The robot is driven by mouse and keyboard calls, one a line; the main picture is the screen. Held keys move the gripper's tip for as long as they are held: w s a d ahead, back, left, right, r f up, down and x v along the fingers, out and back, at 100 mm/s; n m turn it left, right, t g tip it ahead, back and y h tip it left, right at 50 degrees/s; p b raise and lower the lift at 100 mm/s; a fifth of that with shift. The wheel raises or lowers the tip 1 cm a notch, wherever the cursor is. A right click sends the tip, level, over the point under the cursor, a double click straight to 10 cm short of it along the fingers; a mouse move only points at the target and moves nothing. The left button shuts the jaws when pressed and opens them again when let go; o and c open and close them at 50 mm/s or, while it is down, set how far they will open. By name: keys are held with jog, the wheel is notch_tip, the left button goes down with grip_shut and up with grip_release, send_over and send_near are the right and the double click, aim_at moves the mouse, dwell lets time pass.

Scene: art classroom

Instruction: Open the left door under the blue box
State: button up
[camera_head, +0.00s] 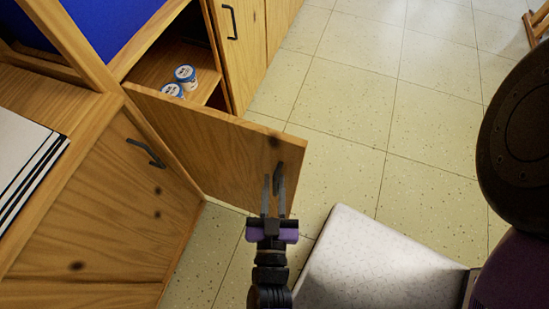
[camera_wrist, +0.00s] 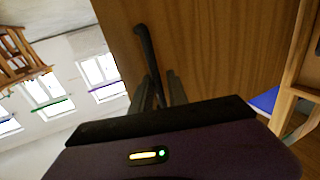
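The blue box (camera_head: 112,22) sits at the upper left, above an open cabinet compartment. The wooden door (camera_head: 205,140) under it stands swung wide out from the cabinet. Its dark handle (camera_head: 278,178) is near the door's free edge; it also shows in the wrist view (camera_wrist: 147,50). My gripper (camera_head: 274,184) is at this handle, its two fingers a little apart. In the wrist view, the handle's lower end lies between or just beside the fingertips (camera_wrist: 160,88); firm contact cannot be made out.
Two small white-and-blue cups (camera_head: 185,74) stand in the open compartment. A closed door with a dark handle (camera_head: 232,22) is beyond it, and another closed front (camera_head: 110,200) is at the left.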

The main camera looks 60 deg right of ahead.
jog(key=v, duration=0.7)
jog(key=shift+s+a, duration=0.2)
jog(key=shift+a, duration=0.15)
dwell(0.4)
